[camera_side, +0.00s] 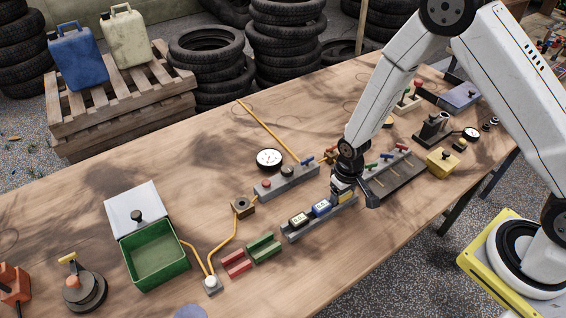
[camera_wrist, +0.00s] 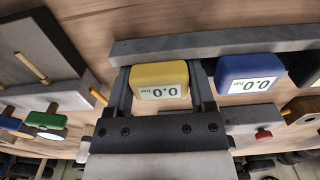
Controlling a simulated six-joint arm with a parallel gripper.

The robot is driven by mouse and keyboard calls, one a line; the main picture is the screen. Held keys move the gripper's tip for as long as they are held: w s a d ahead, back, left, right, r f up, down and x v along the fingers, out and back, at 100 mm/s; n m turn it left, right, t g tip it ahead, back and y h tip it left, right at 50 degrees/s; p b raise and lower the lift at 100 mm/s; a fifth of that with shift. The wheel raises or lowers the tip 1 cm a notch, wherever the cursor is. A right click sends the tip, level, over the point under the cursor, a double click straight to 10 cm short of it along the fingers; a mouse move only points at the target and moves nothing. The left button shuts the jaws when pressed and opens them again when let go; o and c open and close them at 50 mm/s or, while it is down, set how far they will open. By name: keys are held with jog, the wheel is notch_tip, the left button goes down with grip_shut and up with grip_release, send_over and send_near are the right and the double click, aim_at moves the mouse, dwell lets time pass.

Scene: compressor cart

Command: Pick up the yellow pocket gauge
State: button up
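The yellow pocket gauge (camera_wrist: 160,80) has a white display reading 0.0 and sits between the two dark fingers of my gripper (camera_wrist: 161,85) in the wrist view. One finger runs along each side of it, very close; whether they press on it does not show clearly. In the side view my gripper (camera_side: 347,188) points down at the right end of the grey rack (camera_side: 317,224), and the yellow gauge (camera_side: 343,198) is partly hidden there. The gauge appears to be still at the rack.
A blue gauge (camera_side: 321,207) stands beside it in the rack, with a dark gauge (camera_side: 299,219) further left. A grey manifold (camera_side: 285,183) lies behind the rack. A dark tool board (camera_side: 402,180) lies close on the right. Green and red blocks (camera_side: 264,248) lie front left.

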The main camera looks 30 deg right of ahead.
jog(key=c, duration=0.7)
jog(key=shift+r, duration=0.25)
jog(key=shift+r, duration=4.8)
jog(key=w+a, duration=0.4)
jog(key=a, duration=0.3)
jog(key=w+a, duration=0.4)
jog(key=a, duration=0.3)
jog(key=w+a, duration=0.4)
jog(key=a, duration=0.3)
jog(key=shift+w+a+f, duration=0.15)
jog(key=shift+w+f, duration=0.05)
jog(key=shift+a, duration=0.65)
